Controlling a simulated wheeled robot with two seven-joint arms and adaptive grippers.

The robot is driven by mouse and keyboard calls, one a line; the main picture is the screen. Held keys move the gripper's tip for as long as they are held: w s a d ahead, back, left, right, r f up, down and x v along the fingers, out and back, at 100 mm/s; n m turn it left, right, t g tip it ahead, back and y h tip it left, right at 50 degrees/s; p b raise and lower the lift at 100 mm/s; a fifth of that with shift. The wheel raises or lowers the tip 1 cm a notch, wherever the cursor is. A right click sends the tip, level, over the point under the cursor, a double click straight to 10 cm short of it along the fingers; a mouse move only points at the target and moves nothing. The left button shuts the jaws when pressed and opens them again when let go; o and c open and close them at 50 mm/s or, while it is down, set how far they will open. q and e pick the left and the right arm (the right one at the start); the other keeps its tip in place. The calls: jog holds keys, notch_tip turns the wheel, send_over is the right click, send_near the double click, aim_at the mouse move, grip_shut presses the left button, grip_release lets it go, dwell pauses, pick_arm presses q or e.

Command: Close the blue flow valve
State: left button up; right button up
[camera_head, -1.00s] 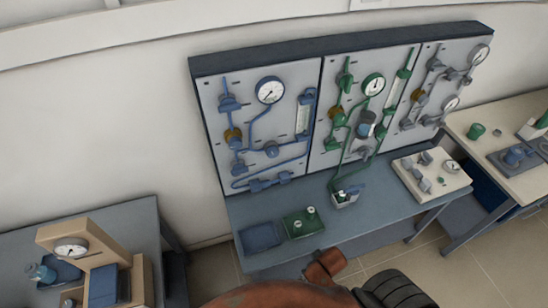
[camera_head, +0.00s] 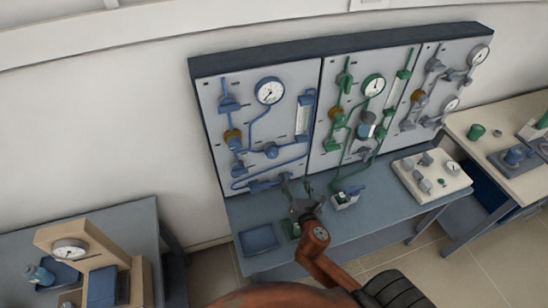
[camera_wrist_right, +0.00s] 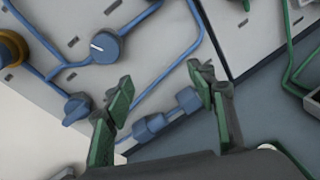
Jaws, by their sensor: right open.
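The blue-piped panel (camera_head: 215,125) is the left one of three on the wall board. A round blue knob (camera_head: 271,150) sits at its middle. In the right wrist view this knob (camera_wrist_right: 104,46) shows a white mark, with a second blue handle (camera_wrist_right: 77,110) lower left and blue inline fittings (camera_wrist_right: 165,115) along the bottom pipe. Which one is the flow valve I cannot tell for certain. My right gripper (camera_head: 298,190) is open and empty in front of the panel's lower edge. Its green-padded fingers (camera_wrist_right: 164,82) stand apart, below the knob. My left gripper is out of view.
A bench (camera_head: 350,221) stands below the board with a blue tray (camera_head: 258,239), a green tray partly behind my right gripper, and a white valve box (camera_head: 431,175). The green-piped panel (camera_head: 330,85) is to the right. Another table (camera_head: 110,222) stands at left.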

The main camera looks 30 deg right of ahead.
aim_at(273, 156)
jog(key=w+a+r+n+t+y, duration=0.25)
jog(key=a+r+n, duration=0.2)
jog(key=n, duration=0.35)
jog(key=shift+h, duration=0.45)
jog(key=x, duration=0.8)
jog(key=shift+w+r, duration=0.1)
jog(key=shift+r, duration=0.05)
jog(key=shift+c, duration=0.2)
jog(key=c, duration=1.1)
